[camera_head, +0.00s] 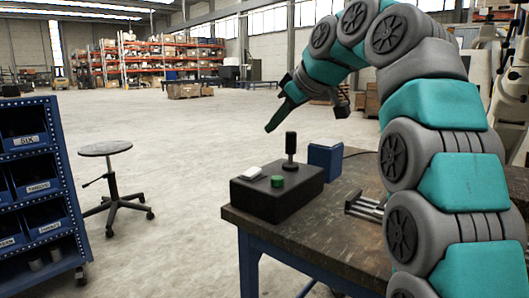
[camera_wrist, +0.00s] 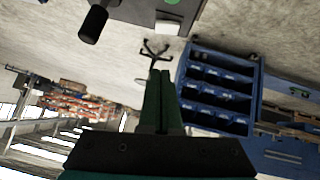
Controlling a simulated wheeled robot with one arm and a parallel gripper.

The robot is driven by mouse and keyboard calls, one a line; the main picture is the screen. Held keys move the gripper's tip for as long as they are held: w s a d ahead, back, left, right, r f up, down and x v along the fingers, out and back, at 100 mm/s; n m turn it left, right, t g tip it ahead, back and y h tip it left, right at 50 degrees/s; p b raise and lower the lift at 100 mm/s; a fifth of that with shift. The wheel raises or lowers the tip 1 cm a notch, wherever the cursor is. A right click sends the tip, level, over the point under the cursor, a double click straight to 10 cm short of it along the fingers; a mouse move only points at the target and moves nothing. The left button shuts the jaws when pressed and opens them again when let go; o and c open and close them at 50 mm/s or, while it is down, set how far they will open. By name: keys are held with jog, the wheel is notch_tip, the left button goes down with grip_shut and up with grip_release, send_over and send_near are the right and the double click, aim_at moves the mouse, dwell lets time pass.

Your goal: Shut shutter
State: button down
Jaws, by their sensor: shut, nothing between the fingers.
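A black control box (camera_head: 262,203) sits on the table's near left corner. It carries an upright black lever (camera_head: 291,145), a green button (camera_head: 277,181) and a white switch (camera_head: 251,173). No part is labelled as the shutter. My gripper (camera_head: 270,128) is in the air above and left of the lever, apart from the box. In the wrist view its fingers (camera_wrist: 161,75) are together and empty. That view also shows the lever (camera_wrist: 93,25), the white switch (camera_wrist: 167,26) and part of the box (camera_wrist: 138,10) at the top edge.
A blue box (camera_head: 325,157) stands just behind the control box. A metal rail fixture (camera_head: 366,206) lies on the table (camera_head: 300,233) to the right. A blue bin rack (camera_head: 45,190) and a stool (camera_head: 105,149) stand on the floor at left. Open floor lies between.

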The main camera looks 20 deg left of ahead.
send_over(257, 171)
jog(key=f, duration=0.4)
jog(key=s+f, duration=0.1)
jog(key=f, duration=0.2)
jog(key=shift+w+d+f+p, duration=0.15)
jog(key=shift+w+f, duration=0.1)
jog(key=shift+f, duration=0.7)
jog(key=shift+w+a+f+p, duration=0.1)
jog(key=shift+w+f+p, duration=0.1)
jog(key=shift+f, duration=0.7)
